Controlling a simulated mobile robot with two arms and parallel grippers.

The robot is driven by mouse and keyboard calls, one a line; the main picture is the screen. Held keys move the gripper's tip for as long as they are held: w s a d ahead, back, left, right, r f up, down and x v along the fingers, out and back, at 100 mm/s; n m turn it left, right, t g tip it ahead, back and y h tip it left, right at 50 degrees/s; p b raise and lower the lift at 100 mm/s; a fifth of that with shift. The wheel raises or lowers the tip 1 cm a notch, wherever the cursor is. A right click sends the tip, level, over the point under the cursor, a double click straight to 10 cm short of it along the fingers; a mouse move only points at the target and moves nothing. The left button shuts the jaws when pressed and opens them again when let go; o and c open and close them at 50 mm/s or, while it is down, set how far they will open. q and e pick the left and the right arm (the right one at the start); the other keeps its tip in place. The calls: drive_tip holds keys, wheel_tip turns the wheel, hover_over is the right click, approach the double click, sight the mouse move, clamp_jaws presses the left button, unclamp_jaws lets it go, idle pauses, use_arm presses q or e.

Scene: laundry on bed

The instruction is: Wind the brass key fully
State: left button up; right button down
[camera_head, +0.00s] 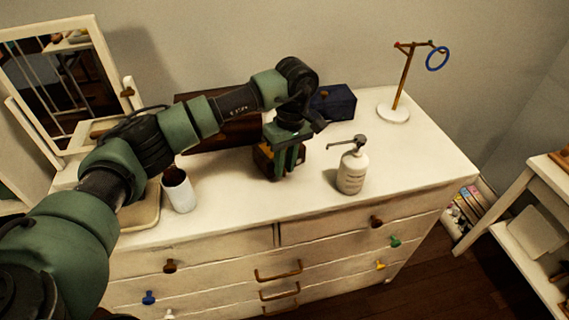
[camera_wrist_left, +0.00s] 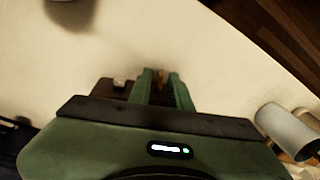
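A small dark brown and yellow box (camera_head: 264,162) stands on the dresser, mostly hidden behind my left gripper (camera_head: 290,163). The gripper points down at the box's right side, fingers close together. In the left wrist view its two green fingers (camera_wrist_left: 163,90) have a narrow gap with a thin brass-brown piece (camera_wrist_left: 160,76) showing in it, which may be the brass key. I cannot tell whether the fingers press on it. The brown box (camera_wrist_left: 115,88) shows just left of the fingers. My right gripper is in neither view.
A pump bottle (camera_head: 353,171) stands to the right, a white cup (camera_head: 179,190) to the left. Behind are a brown case (camera_head: 222,133), a dark blue box (camera_head: 334,103) and a stand (camera_head: 394,113) with a blue ring. The dresser top (camera_head: 420,160) is clear at right.

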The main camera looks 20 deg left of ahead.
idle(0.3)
use_arm(q)
drive_tip(key=shift+w+r, duration=0.1)
drive_tip(key=shift+r, duration=0.2)
wheel_tip(320, 180, up, 7)
drive_tip(key=b, duration=0.1)
drive_tip(key=shift+w+d, duration=0.25)
drive_tip(key=shift+d, duration=0.05)
